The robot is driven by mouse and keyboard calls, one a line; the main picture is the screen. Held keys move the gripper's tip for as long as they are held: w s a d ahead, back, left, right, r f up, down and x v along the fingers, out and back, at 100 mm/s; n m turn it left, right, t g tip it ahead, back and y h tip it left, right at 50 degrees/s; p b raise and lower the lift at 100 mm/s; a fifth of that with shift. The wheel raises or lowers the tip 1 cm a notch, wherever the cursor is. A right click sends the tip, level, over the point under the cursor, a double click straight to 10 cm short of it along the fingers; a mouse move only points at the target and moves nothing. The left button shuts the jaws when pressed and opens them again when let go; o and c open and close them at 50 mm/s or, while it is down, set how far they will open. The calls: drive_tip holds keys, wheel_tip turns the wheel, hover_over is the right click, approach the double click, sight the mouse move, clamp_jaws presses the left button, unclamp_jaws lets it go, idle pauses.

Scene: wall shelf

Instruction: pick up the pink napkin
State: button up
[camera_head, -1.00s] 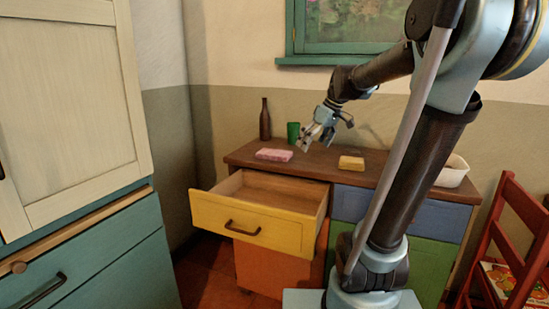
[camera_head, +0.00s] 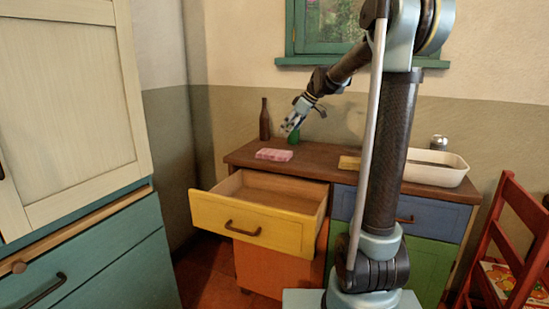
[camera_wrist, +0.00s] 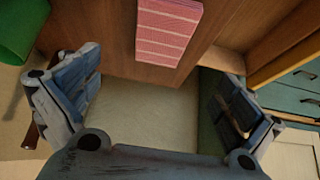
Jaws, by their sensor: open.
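The pink napkin (camera_head: 274,154) lies on the left part of the brown cabinet top, behind the open drawer. It looks like a small folded block with pale stripes, and in the wrist view the napkin (camera_wrist: 168,30) shows at the top centre, beyond the fingers. My gripper (camera_head: 290,128) is above the cabinet top, a little up and to the right of the napkin, and apart from it. In the wrist view my gripper (camera_wrist: 160,100) has its two fingers spread wide with nothing between them.
A yellow drawer (camera_head: 250,222) stands pulled out and empty below the cabinet top (camera_head: 315,164). A dark bottle (camera_head: 265,120) and a green cup (camera_head: 294,137) stand behind the napkin. A yellow block (camera_head: 348,163) and a white basin (camera_head: 436,170) are to the right.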

sight(274, 152)
drive_tip(key=x, duration=1.1)
drive_tip(key=shift+f, duration=0.35)
drive_tip(key=shift+c, duration=0.3)
drive_tip(key=shift+d, duration=0.1)
drive_tip(key=c, duration=1)
